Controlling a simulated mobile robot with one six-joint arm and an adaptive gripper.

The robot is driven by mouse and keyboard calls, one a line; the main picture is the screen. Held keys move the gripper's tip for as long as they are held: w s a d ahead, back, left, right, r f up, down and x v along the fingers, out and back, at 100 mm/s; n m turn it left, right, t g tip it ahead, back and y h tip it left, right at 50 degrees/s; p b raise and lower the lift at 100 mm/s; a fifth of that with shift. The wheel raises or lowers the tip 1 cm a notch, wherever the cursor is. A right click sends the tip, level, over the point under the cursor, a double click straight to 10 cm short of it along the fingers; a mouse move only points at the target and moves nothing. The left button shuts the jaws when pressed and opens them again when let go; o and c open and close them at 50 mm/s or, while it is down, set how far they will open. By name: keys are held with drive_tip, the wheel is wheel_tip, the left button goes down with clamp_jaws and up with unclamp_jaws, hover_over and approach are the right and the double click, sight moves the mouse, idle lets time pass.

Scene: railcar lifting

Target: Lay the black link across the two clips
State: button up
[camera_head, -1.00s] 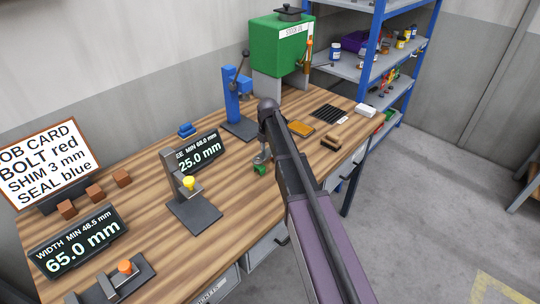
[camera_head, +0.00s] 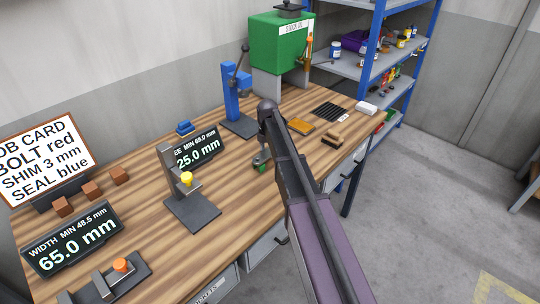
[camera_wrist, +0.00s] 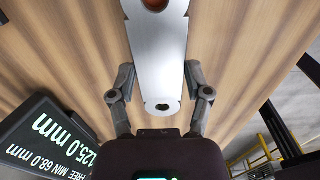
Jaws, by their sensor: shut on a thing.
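In the wrist view my gripper (camera_wrist: 160,95) is shut on a long, pale grey metal bar (camera_wrist: 158,55) with a dark hole near its close end and a reddish round spot at the far end. I cannot tell whether this bar is the black link; no clearly black link shows. In the head view my gripper (camera_head: 262,158) points down over the middle of the wooden bench (camera_head: 145,228). I cannot make out the two clips.
A stand with a yellow knob (camera_head: 186,178) and a fixture with an orange knob (camera_head: 121,265) stand left of my gripper. Displays and the job card (camera_head: 42,160) line the back left. A blue press (camera_head: 234,97) and green tank (camera_head: 281,43) stand behind.

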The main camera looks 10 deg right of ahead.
sight(268, 153)
drive_tip(key=shift+f+b, duration=0.35)
drive_tip(key=shift+f, duration=0.15)
drive_tip(key=o, duration=1.3)
drive_tip(key=shift+o, duration=0.2)
drive_tip(key=shift+r, duration=0.2)
wheel_tip(268, 153, up, 12)
drive_tip(key=p, duration=1.2)
drive_tip(key=shift+s, duration=0.15)
